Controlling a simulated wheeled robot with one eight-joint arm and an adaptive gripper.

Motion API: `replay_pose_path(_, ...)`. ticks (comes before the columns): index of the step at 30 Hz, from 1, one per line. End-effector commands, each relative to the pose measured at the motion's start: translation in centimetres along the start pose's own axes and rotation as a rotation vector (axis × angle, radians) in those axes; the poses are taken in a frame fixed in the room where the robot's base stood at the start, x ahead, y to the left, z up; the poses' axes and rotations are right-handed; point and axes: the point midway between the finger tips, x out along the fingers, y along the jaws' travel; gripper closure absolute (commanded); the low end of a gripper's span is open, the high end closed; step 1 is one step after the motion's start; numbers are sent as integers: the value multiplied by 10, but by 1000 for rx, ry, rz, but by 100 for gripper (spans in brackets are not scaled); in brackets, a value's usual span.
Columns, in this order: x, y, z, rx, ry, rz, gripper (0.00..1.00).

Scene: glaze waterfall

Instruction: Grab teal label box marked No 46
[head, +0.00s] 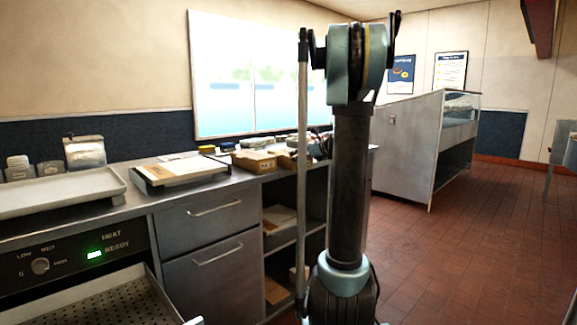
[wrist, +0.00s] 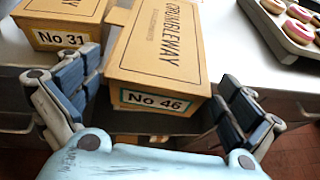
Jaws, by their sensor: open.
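The box marked No 46 (wrist: 165,50) is a tan carton with a teal-edged label (wrist: 155,101) on its front and "CRUMBLEWAY" on its lid. It sits on the counter in the middle of the wrist view. My gripper (wrist: 160,72) is open, with one finger on each side of the box's front end. The left finger is close to the box's left side; whether it touches is unclear. The right finger is just beside its right front corner. In the head view, tan boxes (head: 254,161) stand on the counter, but their labels are unreadable.
A tray (wrist: 275,28) of donuts lies at upper right. In the head view, the steel counter (head: 225,183) has open shelves below, and a display case (head: 412,140) stands beyond.

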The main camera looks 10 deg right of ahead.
Motion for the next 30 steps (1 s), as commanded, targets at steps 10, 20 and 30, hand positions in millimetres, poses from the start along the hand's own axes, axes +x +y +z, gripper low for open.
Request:
replay_pose_path(10, 27, -1, -5, -2, 1, 1, 0)
replay_pose_path(20, 52, -1, -6, -1, 0, 0, 0)
replay_pose_path(30, 52, -1, -6, -1, 0, 0, 26)
